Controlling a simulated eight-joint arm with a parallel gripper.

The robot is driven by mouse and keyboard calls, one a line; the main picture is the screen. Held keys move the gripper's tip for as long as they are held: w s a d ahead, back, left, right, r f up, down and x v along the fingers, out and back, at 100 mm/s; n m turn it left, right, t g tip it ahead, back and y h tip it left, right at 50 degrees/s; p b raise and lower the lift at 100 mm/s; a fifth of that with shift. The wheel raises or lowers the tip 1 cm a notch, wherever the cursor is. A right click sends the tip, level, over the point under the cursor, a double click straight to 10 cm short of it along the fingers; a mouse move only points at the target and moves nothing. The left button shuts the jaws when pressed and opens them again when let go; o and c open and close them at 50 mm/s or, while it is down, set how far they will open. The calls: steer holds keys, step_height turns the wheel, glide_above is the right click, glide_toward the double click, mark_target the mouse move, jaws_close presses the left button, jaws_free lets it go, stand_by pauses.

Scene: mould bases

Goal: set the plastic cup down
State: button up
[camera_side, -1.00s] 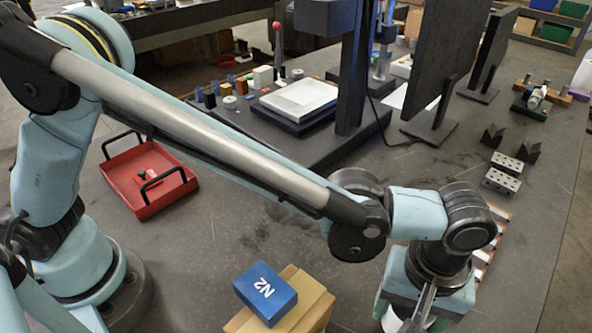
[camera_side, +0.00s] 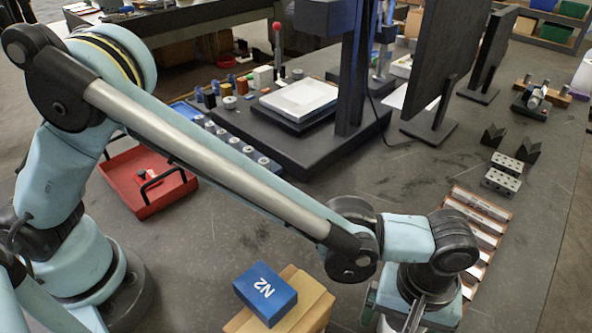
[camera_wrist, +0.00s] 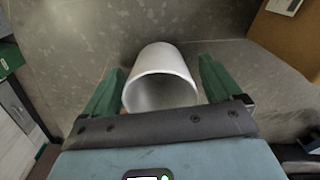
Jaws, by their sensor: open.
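The white plastic cup (camera_wrist: 160,78) stands between the two green fingers of my gripper (camera_wrist: 161,66) in the wrist view, its open mouth toward the camera. The fingers are open, one on each side of the cup. Whether either finger touches it is hard to tell. In the side view only a sliver of the cup (camera_side: 384,325) shows at the bottom edge, beneath my wrist. The cup's base and its contact with the table are hidden there.
A slatted rack (camera_side: 478,225) is just right of my wrist. A red tray (camera_side: 140,196) is farther left. Perforated metal blocks (camera_side: 502,181) sit at the right.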

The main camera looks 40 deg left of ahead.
steer(key=shift+r, duration=0.1)
step_height(320, 180, up, 11)
steer(key=w+a+r+t+h, duration=0.1)
steer(key=w+a+r, duration=0.3)
steer(key=a, duration=0.5)
steer(key=s+a+f+m+t, duration=0.1)
steer(key=s+a+m+t, duration=0.1)
steer(key=a, duration=1.2)
steer(key=s+a+f+m+t+y, duration=0.1)
steer(key=a+t, duration=0.3)
steer(key=a, duration=1)
steer(key=shift+s+f+m, duration=0.2)
steer(key=shift+s+m, duration=0.35)
steer(key=shift+m, duration=0.25)
